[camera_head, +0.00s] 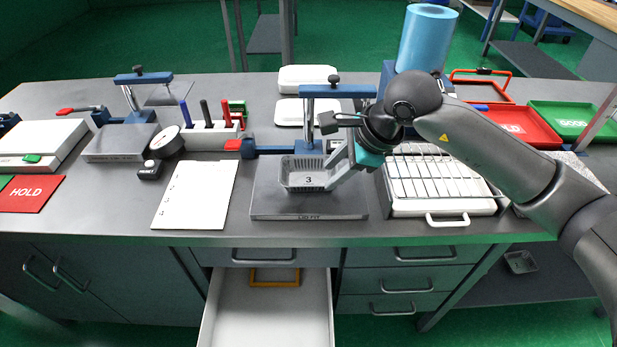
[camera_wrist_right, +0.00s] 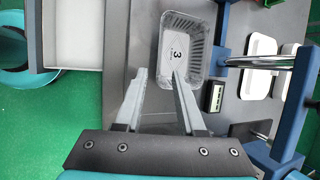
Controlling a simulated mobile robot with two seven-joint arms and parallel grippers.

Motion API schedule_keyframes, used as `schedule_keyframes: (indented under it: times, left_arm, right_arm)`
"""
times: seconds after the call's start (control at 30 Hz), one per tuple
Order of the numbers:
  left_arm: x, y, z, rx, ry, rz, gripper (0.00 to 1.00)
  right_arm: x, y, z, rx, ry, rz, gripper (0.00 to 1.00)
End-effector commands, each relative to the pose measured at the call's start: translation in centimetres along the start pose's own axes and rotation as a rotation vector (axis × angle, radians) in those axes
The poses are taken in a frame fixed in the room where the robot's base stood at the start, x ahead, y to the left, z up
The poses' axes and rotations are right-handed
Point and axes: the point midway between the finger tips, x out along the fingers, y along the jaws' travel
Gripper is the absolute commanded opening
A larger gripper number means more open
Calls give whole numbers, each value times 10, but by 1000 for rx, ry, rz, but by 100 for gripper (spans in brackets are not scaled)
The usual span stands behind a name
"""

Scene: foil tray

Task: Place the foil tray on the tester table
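The foil tray (camera_head: 305,184) is a small silver rectangular tray with a white label marked 3. It sits upright on the flat grey plate of the tester table (camera_head: 285,209), whose front reads LID FIT. My right gripper (camera_head: 333,172) is at the tray's right side, with its fingertips by the rim. In the right wrist view the fingers (camera_wrist_right: 157,74) are apart. One fingertip overlaps the near corner of the tray (camera_wrist_right: 189,70) and the other is outside it. I cannot tell whether they touch it. My left gripper is not in view.
A wire rack (camera_head: 432,177) is to the right and a white sheet (camera_head: 197,193) to the left. Red (camera_head: 552,138) and green trays lie at the back right. An open drawer (camera_head: 225,311) juts out below the counter.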

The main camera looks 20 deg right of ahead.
Motion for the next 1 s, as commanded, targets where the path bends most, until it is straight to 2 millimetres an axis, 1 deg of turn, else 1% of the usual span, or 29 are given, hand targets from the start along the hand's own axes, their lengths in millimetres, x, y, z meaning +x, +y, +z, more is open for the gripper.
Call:
schedule_keyframes:
  times: [0.03, 0.23, 0.4, 0.53, 0.63, 0.83, 0.87, 1.0]
  left_arm:
    - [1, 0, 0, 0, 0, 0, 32]
    - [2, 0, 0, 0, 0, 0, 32]
    - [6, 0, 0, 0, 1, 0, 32]
    - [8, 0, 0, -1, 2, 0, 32]
    - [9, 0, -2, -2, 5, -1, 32]
    - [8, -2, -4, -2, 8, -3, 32]
    - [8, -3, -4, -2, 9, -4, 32]
    - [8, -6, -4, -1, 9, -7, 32]
  right_arm:
    - [6, 0, 0, 1, 0, 1, 38]
    - [18, 0, 1, 1, -1, 1, 38]
    - [43, 1, 6, 2, -3, 3, 38]
    - [58, 0, 6, 1, -2, 2, 38]
    - [63, -1, 5, 0, -1, 0, 38]
    - [62, -1, 5, 0, 0, -1, 38]
    - [62, -1, 5, 0, -1, -1, 36]
    - [62, -1, 5, 0, -1, -1, 20]
